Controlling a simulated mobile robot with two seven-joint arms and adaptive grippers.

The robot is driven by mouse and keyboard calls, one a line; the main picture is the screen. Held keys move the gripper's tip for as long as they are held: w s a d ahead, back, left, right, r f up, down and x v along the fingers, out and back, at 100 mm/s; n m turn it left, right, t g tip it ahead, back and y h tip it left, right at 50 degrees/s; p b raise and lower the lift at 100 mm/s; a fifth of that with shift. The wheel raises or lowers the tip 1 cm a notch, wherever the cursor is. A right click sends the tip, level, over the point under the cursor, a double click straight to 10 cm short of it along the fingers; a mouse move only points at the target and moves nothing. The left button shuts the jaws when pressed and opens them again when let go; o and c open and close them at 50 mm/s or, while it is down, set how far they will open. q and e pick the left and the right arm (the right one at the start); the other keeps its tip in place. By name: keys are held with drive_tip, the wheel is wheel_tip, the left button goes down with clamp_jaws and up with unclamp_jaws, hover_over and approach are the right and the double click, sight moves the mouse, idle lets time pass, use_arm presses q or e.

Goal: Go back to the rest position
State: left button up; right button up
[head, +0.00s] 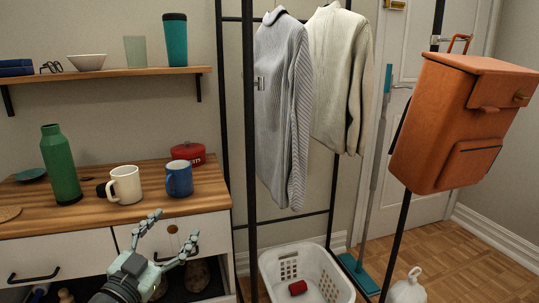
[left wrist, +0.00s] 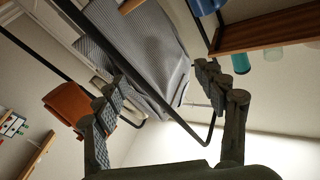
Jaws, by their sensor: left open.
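My left gripper (head: 165,236) is open and empty in the head view, in front of the desk's drawers and below the mugs. Its two fingers stand wide apart in the left wrist view (left wrist: 165,90), with nothing between them. My right gripper is not in view. The wooden desk (head: 90,222) carries a white mug (head: 126,186), a blue mug (head: 179,180), a green bottle (head: 60,165) and a red pot (head: 188,152).
A black clothes rack (head: 248,130) holds a grey striped shirt (head: 283,105) and a cream sweater (head: 338,75). An orange backpack (head: 440,125) hangs at the right. A white basket (head: 340,285) with a red item (head: 298,287) stands on the floor. A shelf (head: 120,73) is above the desk.

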use_arm(q)
drive_tip(key=s+a+f+n+g+y, duration=0.2)
drive_tip(key=s+a+f+y, duration=0.1)
drive_tip(key=f, duration=0.5)
drive_tip(key=s+a+f+n+g+y, duration=0.2)
drive_tip(key=s+f+g, duration=0.1)
drive_tip(key=f, duration=0.5)
drive_tip(key=s+a+f+n+g+y, duration=0.2)
drive_tip(key=s+a+f+y, duration=0.1)
drive_tip(key=f, duration=0.5)
drive_tip(key=s+d+f+g, duration=0.1)
drive_tip(key=s+f+g, duration=0.3)
drive_tip(key=s+f, duration=0.3)
drive_tip(key=s+d+f+g, duration=0.1)
drive_tip(key=s+f+g, duration=0.4)
drive_tip(key=s, duration=0.9)
wheel_tip(320, 180, down, 4)
drive_tip(key=shift+s+d+r+h, duration=0.15)
drive_tip(key=shift+r+h, duration=0.1)
drive_tip(key=shift+h, duration=0.15)
